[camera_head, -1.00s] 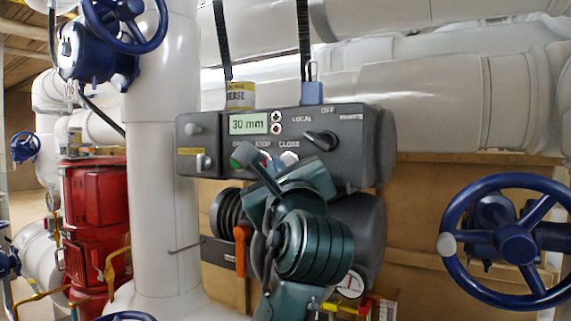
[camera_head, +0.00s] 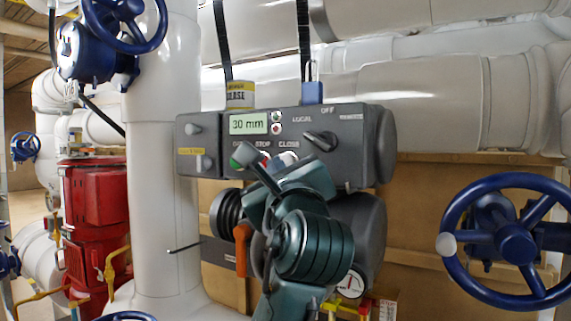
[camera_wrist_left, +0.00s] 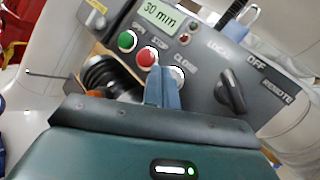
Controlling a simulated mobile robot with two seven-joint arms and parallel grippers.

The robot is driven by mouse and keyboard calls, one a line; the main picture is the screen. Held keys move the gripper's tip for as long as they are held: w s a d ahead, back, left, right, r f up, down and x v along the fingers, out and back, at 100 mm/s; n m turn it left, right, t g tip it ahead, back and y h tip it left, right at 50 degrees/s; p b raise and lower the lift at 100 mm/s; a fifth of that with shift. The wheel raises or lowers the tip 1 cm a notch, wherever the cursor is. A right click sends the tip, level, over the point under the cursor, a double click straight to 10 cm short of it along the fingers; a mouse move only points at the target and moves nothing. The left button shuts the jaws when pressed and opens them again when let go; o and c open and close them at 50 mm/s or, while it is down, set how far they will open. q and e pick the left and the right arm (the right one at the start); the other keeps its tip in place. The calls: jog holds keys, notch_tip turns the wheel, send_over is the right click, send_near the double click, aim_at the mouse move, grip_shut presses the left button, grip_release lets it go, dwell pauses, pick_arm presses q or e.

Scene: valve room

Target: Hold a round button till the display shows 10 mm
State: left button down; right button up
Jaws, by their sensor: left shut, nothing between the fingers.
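The grey control box (camera_head: 350,119) has a display (camera_head: 248,124) that reads 30 mm. It also reads 30 mm in the left wrist view (camera_wrist_left: 160,16). Three round buttons sit in a row below it: a green OPEN button (camera_wrist_left: 127,41), a red STOP button (camera_wrist_left: 147,58) and a white CLOSE button (camera_wrist_left: 177,74). My left gripper (camera_wrist_left: 164,72) is shut and empty. Its fingertips are at the panel, between the STOP and CLOSE buttons in the left wrist view, overlapping the CLOSE button's left edge. I cannot tell whether they touch it. My right gripper is out of view.
A dark selector knob (camera_head: 321,140) is right of the buttons. A grease can (camera_head: 240,95) and a blue padlock (camera_head: 312,92) are on top of the box. An orange lever (camera_head: 241,250) hangs below. A blue handwheel (camera_head: 515,243) stands at the right.

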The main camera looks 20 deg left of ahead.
pick_arm(q)
jog(key=shift+w, duration=0.1)
dwell(0.6)
jog(key=shift+w, duration=0.35)
